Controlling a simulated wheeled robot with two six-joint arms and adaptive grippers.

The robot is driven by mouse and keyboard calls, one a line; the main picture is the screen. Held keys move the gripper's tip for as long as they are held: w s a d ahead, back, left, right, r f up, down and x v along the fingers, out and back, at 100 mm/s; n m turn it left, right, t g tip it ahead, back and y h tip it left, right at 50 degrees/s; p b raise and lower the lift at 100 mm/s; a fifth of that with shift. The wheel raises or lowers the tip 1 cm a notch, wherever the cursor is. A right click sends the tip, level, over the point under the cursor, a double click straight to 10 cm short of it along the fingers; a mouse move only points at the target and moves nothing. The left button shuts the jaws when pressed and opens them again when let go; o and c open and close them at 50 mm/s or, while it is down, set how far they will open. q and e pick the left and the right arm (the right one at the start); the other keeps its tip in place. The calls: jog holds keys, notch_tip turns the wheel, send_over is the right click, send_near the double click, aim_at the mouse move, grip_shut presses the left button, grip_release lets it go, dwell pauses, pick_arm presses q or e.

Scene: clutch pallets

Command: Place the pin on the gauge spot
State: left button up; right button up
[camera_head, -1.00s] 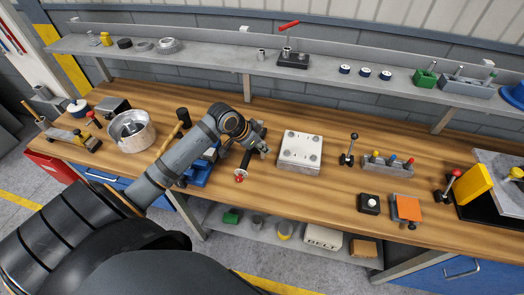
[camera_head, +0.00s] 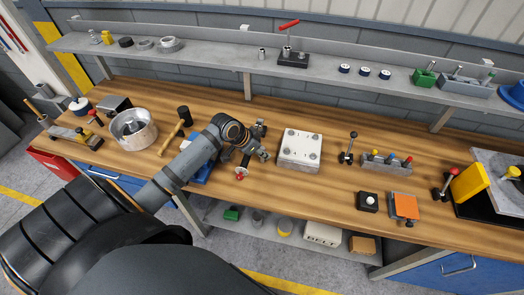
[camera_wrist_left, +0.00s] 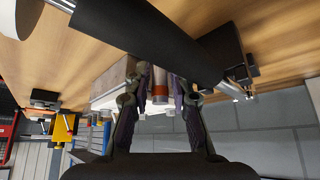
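My left gripper (camera_head: 263,153) is low over the bench, just left of a pale metal block (camera_head: 300,149) with round studs. In the left wrist view, the two fingers (camera_wrist_left: 159,78) stand on either side of a small pale cylinder with a reddish-brown band (camera_wrist_left: 160,88). It may be the pin; I cannot tell whether the fingers touch it. A thick black bar crosses in front of the fingers there. I cannot make out a marked gauge spot. My right gripper is not in view.
A mallet (camera_head: 174,133), a metal bowl (camera_head: 133,129) and a blue fixture (camera_head: 203,163) lie left of my gripper. To the right are a black lever (camera_head: 349,148), a block with coloured knobs (camera_head: 386,163), a black button box (camera_head: 367,202) and an orange pad (camera_head: 405,206). A shelf (camera_head: 225,52) runs behind.

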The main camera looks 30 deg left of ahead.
pick_arm(q)
jog(key=shift+r, duration=0.2)
jog(key=shift+s+a+r, duration=0.15)
jog(key=shift+a+r, duration=0.05)
jog(key=shift+r, duration=0.05)
jog(key=p+v, duration=0.5)
jog(key=v, duration=0.6)
jog(key=shift+d, duration=0.1)
jog(key=shift+s+r+p, duration=0.15)
jog(key=shift+p, duration=0.25)
